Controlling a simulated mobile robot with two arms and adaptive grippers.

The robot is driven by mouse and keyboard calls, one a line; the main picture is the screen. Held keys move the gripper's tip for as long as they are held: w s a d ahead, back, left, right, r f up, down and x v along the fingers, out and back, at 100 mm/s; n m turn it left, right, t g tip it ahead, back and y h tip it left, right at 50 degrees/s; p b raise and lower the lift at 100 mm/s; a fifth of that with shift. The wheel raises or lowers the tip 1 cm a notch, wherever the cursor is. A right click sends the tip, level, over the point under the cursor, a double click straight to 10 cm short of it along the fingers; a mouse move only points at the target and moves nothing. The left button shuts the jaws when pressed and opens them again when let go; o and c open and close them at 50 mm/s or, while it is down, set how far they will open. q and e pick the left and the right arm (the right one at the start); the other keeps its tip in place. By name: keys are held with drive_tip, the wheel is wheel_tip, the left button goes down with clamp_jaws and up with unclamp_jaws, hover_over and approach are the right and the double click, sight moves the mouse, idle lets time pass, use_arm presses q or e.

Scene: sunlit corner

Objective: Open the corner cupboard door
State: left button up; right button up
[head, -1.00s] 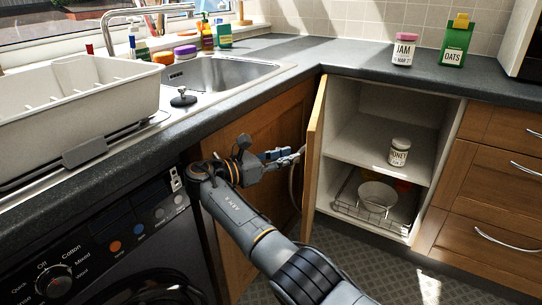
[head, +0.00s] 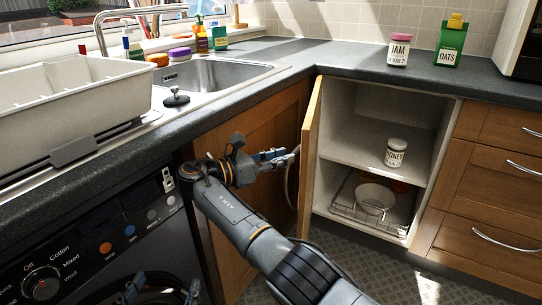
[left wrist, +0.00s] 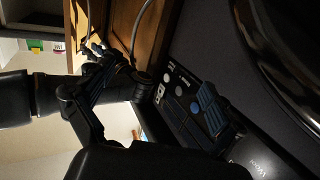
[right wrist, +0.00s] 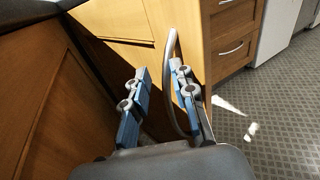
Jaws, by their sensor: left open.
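The corner cupboard door (head: 309,160) stands swung out from its frame, seen nearly edge-on in the head view. The cupboard's shelf (head: 350,145) and inside are exposed. The door's curved metal handle (right wrist: 171,50) shows in the right wrist view. My right gripper (head: 288,156) is at the handle side of the door. In the right wrist view its fingers (right wrist: 158,85) are apart, with the handle close beside the right finger, not visibly clamped. My left gripper (head: 165,291) is low in front of the washing machine, its fingers apart and empty.
A honey jar (head: 396,152) stands on the shelf; a bowl (head: 374,198) sits on a wire rack below. The washing machine (head: 90,245) is at the left, drawers (head: 490,185) at the right. The floor (head: 380,265) before the cupboard looks clear.

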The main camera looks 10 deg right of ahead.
use_arm(q)
drive_tip(key=shift+d+r+t+h+b, duration=0.2)
drive_tip(key=shift+r+t, duration=0.3)
drive_tip(key=shift+r, duration=0.35)
drive_tip(key=shift+d+r+t+h+b, duration=0.2)
drive_tip(key=shift+r+t, duration=0.3)
drive_tip(key=shift+r, duration=0.35)
drive_tip(key=shift+d+r+t+h+b, duration=0.1)
drive_tip(key=shift+d+r+t+h, duration=0.3)
drive_tip(key=shift+r, duration=0.45)
drive_tip(key=shift+a, duration=0.1)
drive_tip(key=f, duration=0.1)
drive_tip(key=f+g+y, duration=0.1)
drive_tip(key=f, duration=0.1)
drive_tip(key=f+g+p, duration=0.1)
drive_tip(key=shift+a+f, duration=0.15)
drive_tip(key=shift+a, duration=0.25)
